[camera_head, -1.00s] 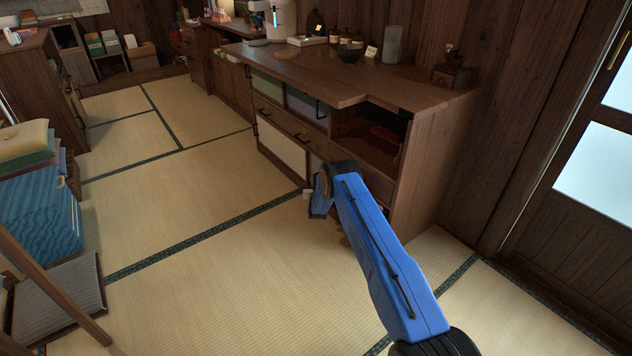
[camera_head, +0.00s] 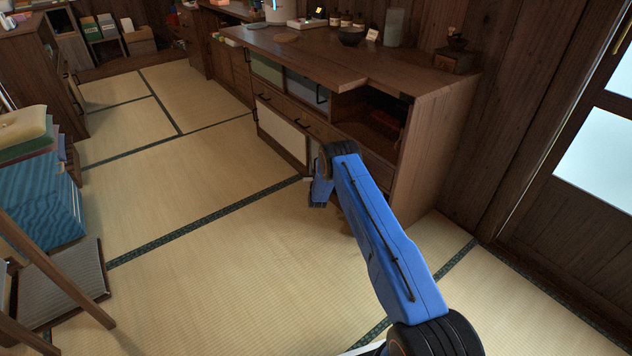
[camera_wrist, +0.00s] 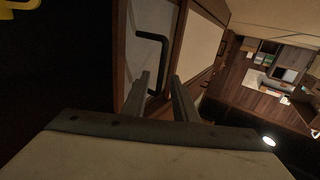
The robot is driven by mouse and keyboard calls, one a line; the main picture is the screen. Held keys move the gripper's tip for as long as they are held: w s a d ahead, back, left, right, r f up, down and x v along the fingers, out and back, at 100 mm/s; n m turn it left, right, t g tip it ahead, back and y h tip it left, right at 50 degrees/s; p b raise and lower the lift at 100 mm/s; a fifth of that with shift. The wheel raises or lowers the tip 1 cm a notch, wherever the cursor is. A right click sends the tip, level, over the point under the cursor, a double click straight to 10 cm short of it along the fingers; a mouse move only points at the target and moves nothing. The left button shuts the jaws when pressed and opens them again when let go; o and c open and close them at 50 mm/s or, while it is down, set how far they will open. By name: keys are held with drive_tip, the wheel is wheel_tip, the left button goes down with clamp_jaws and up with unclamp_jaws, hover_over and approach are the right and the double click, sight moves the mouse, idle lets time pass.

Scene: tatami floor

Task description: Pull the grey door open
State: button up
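The grey door (camera_wrist: 145,50) has a wooden frame and a black bar handle (camera_wrist: 165,55), seen close up in the wrist view. In the head view, its grey panel (camera_head: 314,158) is mostly hidden behind my blue arm, low on the wooden cabinet beside a white door (camera_head: 282,133). The door looks closed. My gripper (camera_wrist: 161,80) is open, with its two fingers apart and pointing at the door. The lower part of the handle appears between the fingertips; I cannot tell whether they touch it. The head view mostly hides the gripper.
The cabinet's top (camera_head: 330,62) carries a dark bowl (camera_head: 351,37) and bottles. An open shelf (camera_head: 372,118) is right of the doors. Tatami floor (camera_head: 190,270) is clear in front.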

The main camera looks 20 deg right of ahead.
drive_tip(key=v, duration=1.5)
drive_tip(key=shift+f, duration=0.1)
